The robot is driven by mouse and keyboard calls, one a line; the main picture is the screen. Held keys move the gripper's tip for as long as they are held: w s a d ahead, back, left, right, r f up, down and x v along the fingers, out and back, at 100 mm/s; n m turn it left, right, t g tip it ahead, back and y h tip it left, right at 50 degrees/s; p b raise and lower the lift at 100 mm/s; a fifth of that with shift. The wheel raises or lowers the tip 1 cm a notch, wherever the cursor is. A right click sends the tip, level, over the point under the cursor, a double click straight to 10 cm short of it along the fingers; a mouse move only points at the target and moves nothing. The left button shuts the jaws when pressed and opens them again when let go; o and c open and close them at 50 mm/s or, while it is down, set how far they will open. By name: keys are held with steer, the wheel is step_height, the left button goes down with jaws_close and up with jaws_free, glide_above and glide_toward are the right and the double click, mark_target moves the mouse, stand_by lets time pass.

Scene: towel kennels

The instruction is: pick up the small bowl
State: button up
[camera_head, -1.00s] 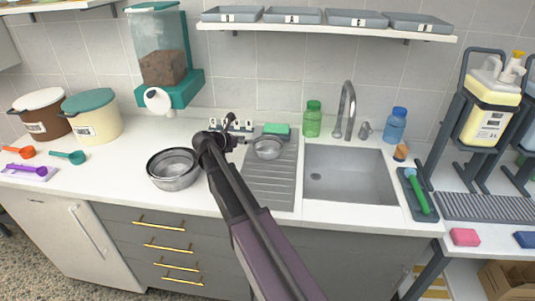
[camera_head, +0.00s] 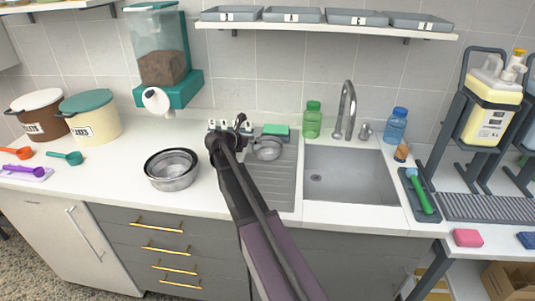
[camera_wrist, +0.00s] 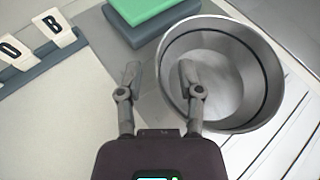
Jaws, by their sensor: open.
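The small bowl (camera_head: 267,153) is a round metal bowl on the left part of the sink's ridged drainboard. In the wrist view the small bowl (camera_wrist: 268,85) fills the upper right, empty and upright. My gripper (camera_wrist: 160,72) is open at the bowl's left side. Its right finger overlaps the bowl's left rim and its left finger is outside. I cannot tell their height above the rim. In the head view my gripper (camera_head: 243,131) is just left of the bowl, partly hidden by my arm.
A green sponge (camera_head: 275,130) on a grey block sits just behind the bowl. Letter tiles (camera_wrist: 52,25) stand in a rack to the left. Larger nested metal bowls (camera_head: 170,179) stand on the counter at left. The sink basin (camera_head: 350,180) and faucet (camera_head: 346,105) are to the right.

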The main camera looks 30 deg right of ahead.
steer(key=shift+w+d+f, duration=0.2)
steer(key=shift+d+f, duration=0.1)
steer(key=shift+d, duration=0.35)
steer(key=shift+c, duration=0.2)
jaws_close()
